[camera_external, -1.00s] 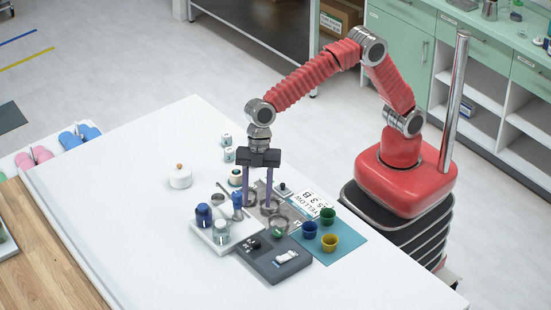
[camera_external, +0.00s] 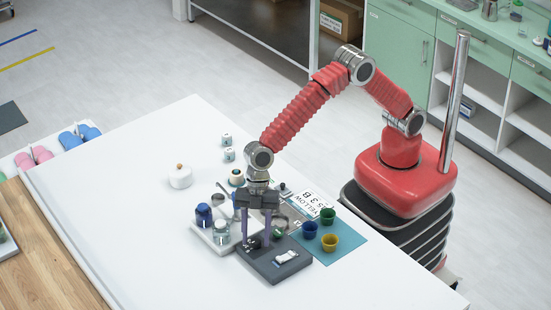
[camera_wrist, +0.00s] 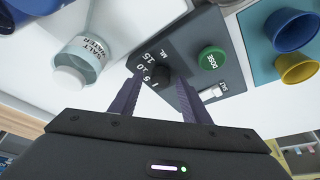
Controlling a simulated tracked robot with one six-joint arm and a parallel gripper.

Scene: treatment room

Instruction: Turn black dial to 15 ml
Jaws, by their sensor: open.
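In the external view my gripper (camera_external: 256,243) is low, pointing down over the left part of the panel (camera_external: 290,268), and the dial is hard to make out between the fingers.
A green DOSE button (camera_wrist: 211,57) and a white switch (camera_wrist: 211,95) are close to the right finger. A white tray (camera_external: 214,247) with bottles is left of the panel. Green, blue (camera_external: 309,229) and yellow cups stand on a teal mat to the right.

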